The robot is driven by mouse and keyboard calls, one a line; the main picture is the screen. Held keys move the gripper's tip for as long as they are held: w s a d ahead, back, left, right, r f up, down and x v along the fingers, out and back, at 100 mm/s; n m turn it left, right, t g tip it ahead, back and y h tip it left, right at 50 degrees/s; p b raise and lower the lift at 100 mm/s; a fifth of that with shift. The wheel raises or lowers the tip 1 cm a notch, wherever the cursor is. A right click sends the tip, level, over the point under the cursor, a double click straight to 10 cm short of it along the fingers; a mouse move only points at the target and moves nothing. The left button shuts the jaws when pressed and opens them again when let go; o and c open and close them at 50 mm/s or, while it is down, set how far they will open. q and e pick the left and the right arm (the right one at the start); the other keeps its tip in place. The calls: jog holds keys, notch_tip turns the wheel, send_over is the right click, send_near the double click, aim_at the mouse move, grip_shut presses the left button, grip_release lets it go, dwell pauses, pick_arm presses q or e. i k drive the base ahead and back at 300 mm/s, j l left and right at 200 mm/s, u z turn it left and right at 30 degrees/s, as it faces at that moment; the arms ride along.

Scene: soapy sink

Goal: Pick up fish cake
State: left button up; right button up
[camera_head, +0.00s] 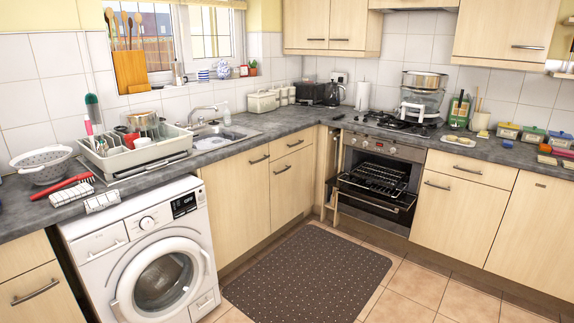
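I cannot pick out a fish cake for certain. A small white tray or board (458,143) lies on the right-hand worktop, right of the hob. Pale yellowish pieces (462,140) lie on it, too small to identify. Small yellow and orange flat items (547,159) lie farther right on the same worktop, also too small to identify. Neither of my grippers is in view.
The worktop (330,114) runs along both walls. A dish rack (135,150), a sink (213,137) and a colander (42,163) are at the left. The oven door (372,203) stands open below the hob (390,124). The mat (308,275) and floor are clear.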

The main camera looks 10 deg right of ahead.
aim_at(463, 141)
jog(key=i+l+u, duration=0.1)
jog(key=i+l, duration=1.05)
jog(key=l, duration=0.15)
